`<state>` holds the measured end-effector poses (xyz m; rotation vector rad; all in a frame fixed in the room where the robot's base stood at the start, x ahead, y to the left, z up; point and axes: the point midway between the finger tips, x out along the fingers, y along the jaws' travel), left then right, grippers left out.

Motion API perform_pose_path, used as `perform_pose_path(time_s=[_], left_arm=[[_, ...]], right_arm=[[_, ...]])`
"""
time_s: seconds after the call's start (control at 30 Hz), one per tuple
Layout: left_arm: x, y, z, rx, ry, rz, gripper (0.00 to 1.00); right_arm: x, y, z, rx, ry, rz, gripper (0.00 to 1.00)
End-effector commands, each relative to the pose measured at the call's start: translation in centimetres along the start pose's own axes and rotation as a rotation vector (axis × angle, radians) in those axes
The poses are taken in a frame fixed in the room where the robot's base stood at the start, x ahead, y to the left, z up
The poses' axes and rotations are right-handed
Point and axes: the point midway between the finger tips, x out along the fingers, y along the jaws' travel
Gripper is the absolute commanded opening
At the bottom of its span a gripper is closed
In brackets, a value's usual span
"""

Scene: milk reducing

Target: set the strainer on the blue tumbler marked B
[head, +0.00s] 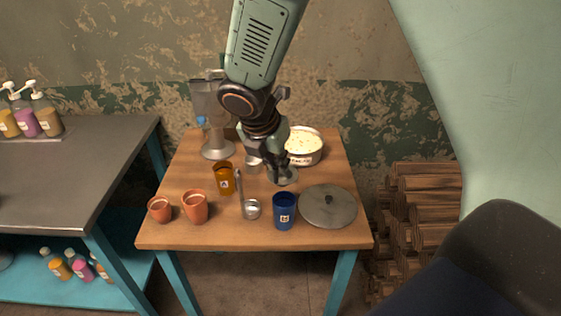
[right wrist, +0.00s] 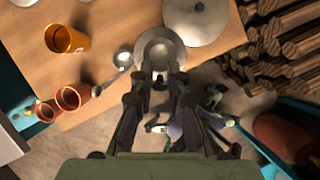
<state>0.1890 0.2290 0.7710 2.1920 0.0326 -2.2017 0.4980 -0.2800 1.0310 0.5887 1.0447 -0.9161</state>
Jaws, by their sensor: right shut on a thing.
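The strainer (head: 288,178), a shallow grey round piece, is held by my right gripper (head: 276,172) above the table, behind the blue tumbler's rim in the head view. The blue tumbler (head: 284,212) stands upright near the front edge, with a white label whose letter is too small to read surely. The strainer appears apart from the tumbler. In the right wrist view the strainer (right wrist: 160,47) shows as a pale round rim just beyond my right fingertips (right wrist: 160,78), which are shut on its edge. The tumbler cannot be made out there. My left gripper is out of view.
A grey lid (head: 328,206) lies right of the tumbler, a metal ladle (head: 251,209) left of it. An amber tumbler (head: 224,179) and terracotta cups (head: 195,207) stand farther left. A pot of white contents (head: 304,146) and a metal stand (head: 217,150) are behind.

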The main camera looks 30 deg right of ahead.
Motion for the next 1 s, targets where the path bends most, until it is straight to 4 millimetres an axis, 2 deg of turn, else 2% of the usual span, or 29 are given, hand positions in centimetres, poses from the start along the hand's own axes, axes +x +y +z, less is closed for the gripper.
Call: perform_pose_path(time_s=[0.03, 0.43, 0.8, 1.0], left_arm=[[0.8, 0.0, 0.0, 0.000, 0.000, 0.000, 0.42], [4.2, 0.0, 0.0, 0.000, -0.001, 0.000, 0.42], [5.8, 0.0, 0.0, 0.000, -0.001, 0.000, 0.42], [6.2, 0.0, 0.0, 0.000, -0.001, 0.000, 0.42]], right_arm=[[0.6, 0.0, -0.3, 0.001, 0.000, 0.000, 0.00], [3.1, -0.4, -1.5, 0.001, 0.001, -0.001, 0.00], [5.8, -0.6, -2.8, -0.001, 0.001, -0.001, 0.00], [6.6, -0.5, -3.1, 0.001, 0.001, 0.000, 0.00]])
